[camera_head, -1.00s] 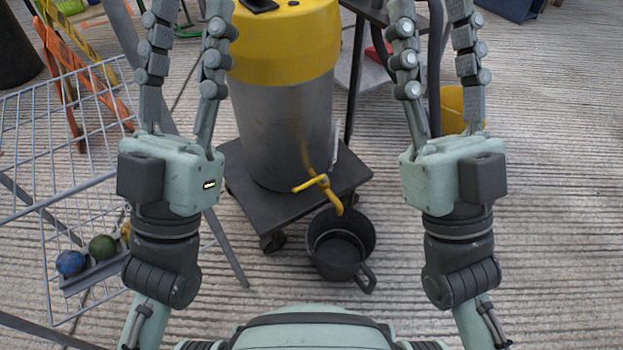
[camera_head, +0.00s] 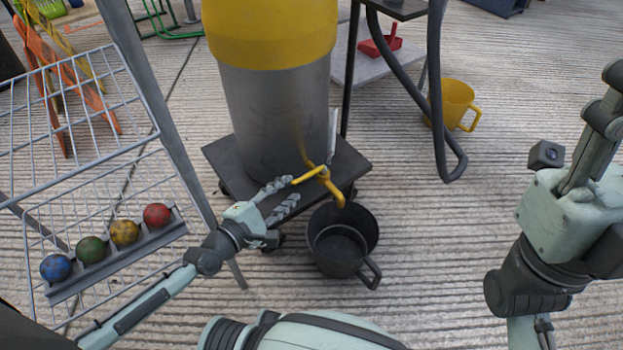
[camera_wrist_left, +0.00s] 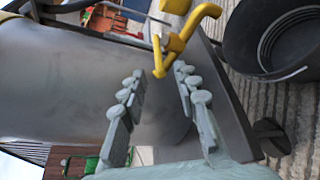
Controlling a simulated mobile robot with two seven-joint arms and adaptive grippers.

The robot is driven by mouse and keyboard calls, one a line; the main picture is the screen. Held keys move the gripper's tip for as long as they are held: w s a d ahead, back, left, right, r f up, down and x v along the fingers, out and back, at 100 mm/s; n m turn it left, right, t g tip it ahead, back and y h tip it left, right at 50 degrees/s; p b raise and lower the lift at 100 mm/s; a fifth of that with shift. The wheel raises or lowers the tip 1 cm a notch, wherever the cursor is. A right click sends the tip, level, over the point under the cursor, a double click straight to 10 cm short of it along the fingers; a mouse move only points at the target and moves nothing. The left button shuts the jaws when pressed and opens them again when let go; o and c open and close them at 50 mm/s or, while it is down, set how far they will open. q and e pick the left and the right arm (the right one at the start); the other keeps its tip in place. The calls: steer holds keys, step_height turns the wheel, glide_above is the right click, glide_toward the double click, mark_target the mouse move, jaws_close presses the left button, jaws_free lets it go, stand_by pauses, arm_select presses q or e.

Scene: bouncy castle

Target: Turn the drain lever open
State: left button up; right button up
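The yellow drain lever (camera_head: 308,175) sticks out to the left from the yellow tap (camera_head: 333,190) low on the grey drum (camera_head: 275,125). My left gripper (camera_head: 290,189) is just left of and below the lever, its fingers spread. In the left wrist view the lever's end (camera_wrist_left: 158,55) lies near the gap between the fingertips of the left gripper (camera_wrist_left: 160,72); I cannot tell whether they touch it. My right gripper (camera_head: 602,105) is raised at the right edge, away from the drum, and its fingers are partly out of view.
A black pot (camera_head: 341,268) stands on the ground below the tap. The drum rests on a dark wheeled platform (camera_head: 350,165). A wire rack (camera_head: 165,120) with coloured balls stands at the left. A black hose (camera_head: 455,165) and yellow mug (camera_head: 456,100) are to the right.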

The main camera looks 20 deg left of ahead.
mark_target(298, 182)
arm_select(q)
steer(key=b+x, duration=0.1)
steer(key=x, duration=0.5)
steer(key=shift+w+d, duration=0.1)
steer(key=shift+w, duration=0.25)
jaws_close()
